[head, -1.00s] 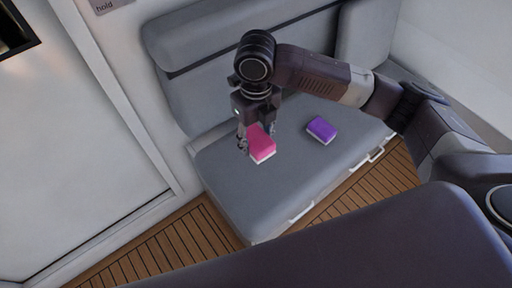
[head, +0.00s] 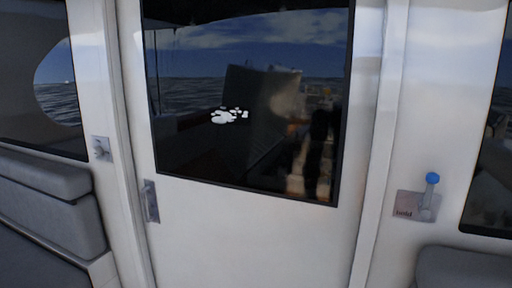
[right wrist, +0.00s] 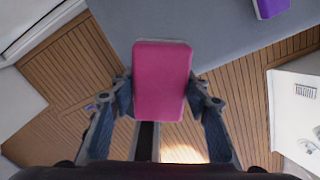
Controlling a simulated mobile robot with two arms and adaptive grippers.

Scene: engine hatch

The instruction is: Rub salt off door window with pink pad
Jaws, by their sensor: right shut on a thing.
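The pink pad (right wrist: 160,80) is in the right wrist view, pink face toward the camera with a thin pale edge at its far end. My right gripper (right wrist: 162,92) is shut on it, one finger on each side. The head view shows neither of my grippers. The door window (head: 250,90) is a dark pane in the white door (head: 250,230) in the head view. White salt patches (head: 228,116) sit in a small cluster left of the middle of the pane.
A door handle (head: 150,201) is at the door's left edge. A blue-knobbed lever (head: 431,180) on a "hold" plate (head: 410,208) is right of the door. Grey seats (head: 50,195) stand at the left. A purple pad (right wrist: 271,8) lies on the grey seat (right wrist: 220,30).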

